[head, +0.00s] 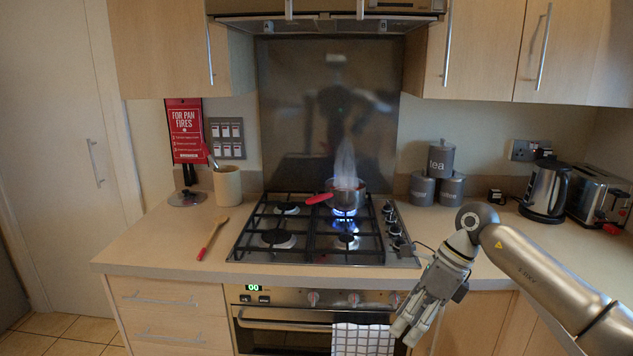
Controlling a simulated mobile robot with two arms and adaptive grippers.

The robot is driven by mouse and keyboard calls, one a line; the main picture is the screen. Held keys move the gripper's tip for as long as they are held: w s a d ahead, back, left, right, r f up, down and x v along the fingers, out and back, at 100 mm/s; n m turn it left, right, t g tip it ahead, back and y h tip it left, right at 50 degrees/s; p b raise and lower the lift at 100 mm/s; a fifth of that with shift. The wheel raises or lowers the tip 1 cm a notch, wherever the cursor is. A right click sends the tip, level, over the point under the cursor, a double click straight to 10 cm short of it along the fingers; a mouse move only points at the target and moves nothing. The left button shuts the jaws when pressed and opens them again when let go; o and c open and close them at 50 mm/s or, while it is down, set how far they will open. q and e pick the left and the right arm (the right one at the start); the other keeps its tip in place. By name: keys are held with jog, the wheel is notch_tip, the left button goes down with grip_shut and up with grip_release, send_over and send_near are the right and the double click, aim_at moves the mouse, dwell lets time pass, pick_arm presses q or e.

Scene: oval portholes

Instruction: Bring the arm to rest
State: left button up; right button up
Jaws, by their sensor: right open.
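My right arm comes in from the right edge of the head view and reaches over the counter's front edge. My right gripper (416,325) points down in front of the oven, beside the checked towel (362,339). It is open, and I see nothing between its fingers. My left gripper is not in the head view.
A small pan (346,196) with a red handle steams on the gas hob (277,240) above a blue flame. A wooden spoon (213,238) lies on the counter at left. Grey canisters (452,189), a kettle (546,190) and a toaster (597,194) stand at right.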

jog(key=w+a+f+m+t+y, duration=0.4)
jog(key=a+f+m+t+y, duration=0.1)
jog(key=a+f+m+y, duration=0.6)
jog(key=s+d+f+m+t+h, duration=0.1)
jog(key=d+f+m+t+h, duration=0.2)
jog(key=f+m, duration=0.45)
jog(key=s+d+f+m+t+h, duration=0.25)
jog(key=f+m, duration=0.35)
jog(key=f, duration=0.3)
jog(key=d+f+m+t+h, duration=0.3)
jog(key=f+m, duration=0.4)
jog(key=f, duration=0.2)
jog(key=s+d+f+m+g+h, duration=0.3)
jog(key=s+d+f+m, duration=0.15)
jog(key=s+f, duration=0.65)
jog(key=s+d+f+m+g+h, duration=0.25)
jog(key=s+f+m+h, duration=0.2)
jog(key=s+f, duration=0.65)
jog(key=s+f+m+g, duration=0.2)
jog(key=s+f+g, duration=0.1)
jog(key=s, duration=1.1)
jog(key=s+d+f+m+g, duration=0.1)
jog(key=s+f+m+g, duration=0.2)
jog(key=s, duration=1.1)
jog(key=shift+s, duration=0.3)
